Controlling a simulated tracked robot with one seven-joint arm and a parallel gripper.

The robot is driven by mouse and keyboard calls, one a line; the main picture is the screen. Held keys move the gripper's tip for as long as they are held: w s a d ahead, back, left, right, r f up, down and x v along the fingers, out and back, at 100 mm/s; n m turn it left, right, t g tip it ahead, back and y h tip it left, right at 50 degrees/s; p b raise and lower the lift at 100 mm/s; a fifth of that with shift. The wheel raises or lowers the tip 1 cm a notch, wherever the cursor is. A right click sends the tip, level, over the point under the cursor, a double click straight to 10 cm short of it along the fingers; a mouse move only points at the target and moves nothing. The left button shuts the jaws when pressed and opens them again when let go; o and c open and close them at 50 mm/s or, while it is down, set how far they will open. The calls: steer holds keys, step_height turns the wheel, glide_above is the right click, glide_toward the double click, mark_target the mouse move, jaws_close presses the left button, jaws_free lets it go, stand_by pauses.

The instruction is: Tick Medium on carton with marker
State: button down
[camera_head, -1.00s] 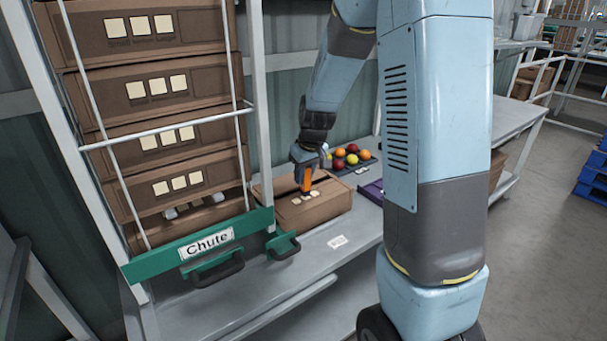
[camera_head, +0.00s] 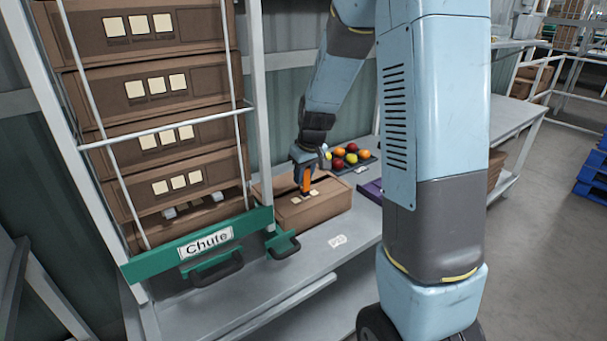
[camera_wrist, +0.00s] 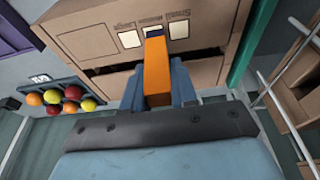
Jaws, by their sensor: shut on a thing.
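The carton (camera_head: 313,210) lies on the grey bench beside the chute. Its top bears three pale label squares in a row, seen in the wrist view as left (camera_wrist: 129,39), middle (camera_wrist: 151,29) and right (camera_wrist: 179,30). My gripper (camera_head: 304,178) is shut on the orange marker (camera_head: 307,186), which points down at the carton. In the wrist view the marker (camera_wrist: 157,70) reaches the middle square and covers its lower part. The marker's tip is hidden, so I cannot tell whether it touches. No mark is visible on any square.
A stack of cartons (camera_head: 160,86) stands in the rack behind the green Chute bar (camera_head: 160,259) at left. A dark tray (camera_head: 367,168) of red, orange and yellow tomatoes lies behind the carton. A purple item (camera_head: 371,190) lies to its right. A white label (camera_head: 337,241) lies in front.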

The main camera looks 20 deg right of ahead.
steer(key=shift+f, duration=0.3)
stand_by(0.5)
steer(key=shift+w+d, duration=0.25)
steer(key=shift+w, duration=0.25)
stand_by(0.4)
steer(key=shift+s+a, duration=0.3)
steer(key=shift+s, duration=0.3)
stand_by(0.4)
steer(key=shift+w+d, duration=0.1)
steer(key=shift+w, duration=0.05)
steer(key=shift+r, duration=3)
